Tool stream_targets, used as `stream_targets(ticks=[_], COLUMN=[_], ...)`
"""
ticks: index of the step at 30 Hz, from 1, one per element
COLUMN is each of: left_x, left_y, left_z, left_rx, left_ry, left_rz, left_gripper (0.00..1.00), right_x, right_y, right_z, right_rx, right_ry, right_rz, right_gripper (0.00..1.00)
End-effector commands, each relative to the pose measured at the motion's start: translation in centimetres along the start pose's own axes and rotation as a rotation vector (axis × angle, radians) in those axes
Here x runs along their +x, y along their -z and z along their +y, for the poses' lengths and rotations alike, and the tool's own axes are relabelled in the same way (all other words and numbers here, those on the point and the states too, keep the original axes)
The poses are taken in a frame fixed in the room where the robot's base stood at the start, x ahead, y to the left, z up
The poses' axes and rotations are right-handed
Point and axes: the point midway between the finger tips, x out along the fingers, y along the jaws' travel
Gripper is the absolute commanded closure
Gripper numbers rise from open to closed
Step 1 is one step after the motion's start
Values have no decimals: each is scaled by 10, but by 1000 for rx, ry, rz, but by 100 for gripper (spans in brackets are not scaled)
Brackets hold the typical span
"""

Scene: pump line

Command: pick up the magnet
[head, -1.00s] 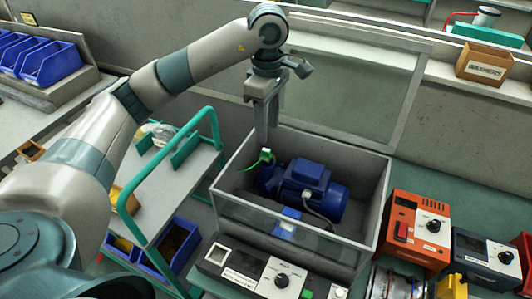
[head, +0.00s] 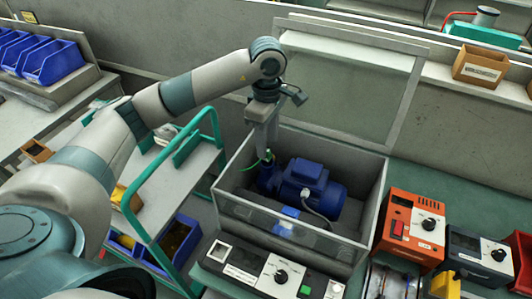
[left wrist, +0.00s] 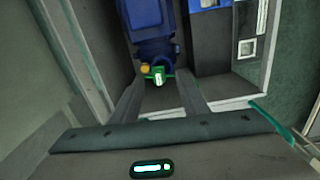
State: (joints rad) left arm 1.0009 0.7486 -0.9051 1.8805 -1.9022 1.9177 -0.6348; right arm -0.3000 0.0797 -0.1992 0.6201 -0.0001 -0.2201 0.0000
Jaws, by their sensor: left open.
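A small green piece with a pale face (left wrist: 158,78) sits at the end of the blue motor pump (left wrist: 155,45); I take it for the magnet but cannot be sure. In the head view the pump (head: 303,187) lies inside a grey open-topped box (head: 368,200), and the green piece (head: 267,156) is at its left end, partly hidden by a finger. My left gripper (head: 266,150) points down into the box at this end. In the left wrist view its open fingers (left wrist: 160,88) stand on both sides of the green piece. Contact cannot be told. My right gripper is not in view.
The box has a clear front panel (head: 255,222) and a raised clear lid (head: 345,85) behind. A control panel (head: 262,270) stands in front, orange (head: 410,225) and dark (head: 480,255) instruments at right. A green-railed cart (head: 185,190) is at left.

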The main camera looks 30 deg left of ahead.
Motion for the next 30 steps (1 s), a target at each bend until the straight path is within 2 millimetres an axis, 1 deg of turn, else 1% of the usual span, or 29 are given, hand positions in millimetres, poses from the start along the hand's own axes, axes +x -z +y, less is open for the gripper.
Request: stream_targets(ticks=[1,6,9,12,27,29,30], left_x=[2,21,32,39,42,42,42], left_y=[2,5,5,5,5,5,5], left_z=[0,2,2,3,3,3,3], left_rx=[-2,-2,-1,-1,-1,-1,-1], left_ry=[4,5,4,1,0,0,0], left_rz=[1,1,0,0,1,1,1], left_gripper=[59,59,59,59,59,74,83], right_x=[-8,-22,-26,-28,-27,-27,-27], right_y=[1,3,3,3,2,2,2], right_z=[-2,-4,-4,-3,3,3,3], right_rx=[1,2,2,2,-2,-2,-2], right_ry=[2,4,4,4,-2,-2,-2], right_rz=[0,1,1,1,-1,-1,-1], right_gripper=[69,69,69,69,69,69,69])
